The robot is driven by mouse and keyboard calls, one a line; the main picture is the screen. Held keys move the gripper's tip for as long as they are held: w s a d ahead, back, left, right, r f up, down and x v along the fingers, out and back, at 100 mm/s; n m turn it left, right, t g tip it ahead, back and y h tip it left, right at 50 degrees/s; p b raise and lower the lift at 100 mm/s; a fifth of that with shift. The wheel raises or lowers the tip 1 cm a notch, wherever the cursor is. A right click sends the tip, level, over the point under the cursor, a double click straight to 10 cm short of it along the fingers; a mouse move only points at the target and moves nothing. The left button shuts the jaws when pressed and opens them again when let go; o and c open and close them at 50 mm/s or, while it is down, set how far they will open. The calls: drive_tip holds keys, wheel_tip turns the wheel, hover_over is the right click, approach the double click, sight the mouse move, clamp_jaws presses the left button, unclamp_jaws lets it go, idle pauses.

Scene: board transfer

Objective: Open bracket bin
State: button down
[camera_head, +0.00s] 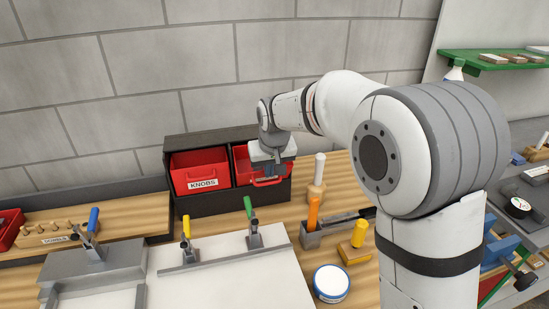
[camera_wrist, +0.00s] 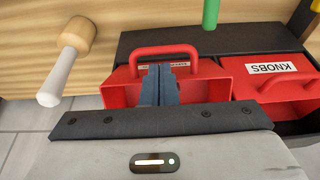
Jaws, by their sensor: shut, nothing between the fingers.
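A black bin rack (camera_head: 230,199) holds two red bins side by side. The right-hand bin (camera_head: 242,170) has its label mostly hidden; in the wrist view it is the left bin (camera_wrist: 122,92). Its red handle (camera_wrist: 165,49) stands further out than the neighbouring bin's, and the bin looks tipped or drawn forward. My gripper (camera_head: 270,170) is over this bin. In the wrist view my fingers (camera_wrist: 160,71) are shut together, empty, just behind the handle at the bin's front wall. I cannot tell whether they touch it.
The KNOBS bin (camera_head: 199,171) sits beside it. A white-handled mallet (camera_head: 318,178) stands close on the right. Toggle clamps with yellow (camera_head: 187,228) and green (camera_head: 248,208) handles stand in front on a white board (camera_head: 235,280). A block wall is behind.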

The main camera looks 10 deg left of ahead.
sight(270, 183)
drive_tip(key=shift+w+f, duration=0.2)
drive_tip(key=shift+f, duration=0.4)
drive_tip(key=shift+s+d+f+b, duration=0.2)
drive_tip(key=shift+s+f+b, duration=0.4)
drive_tip(key=shift+f+b, duration=0.3)
drive_tip(key=shift+r, duration=0.15)
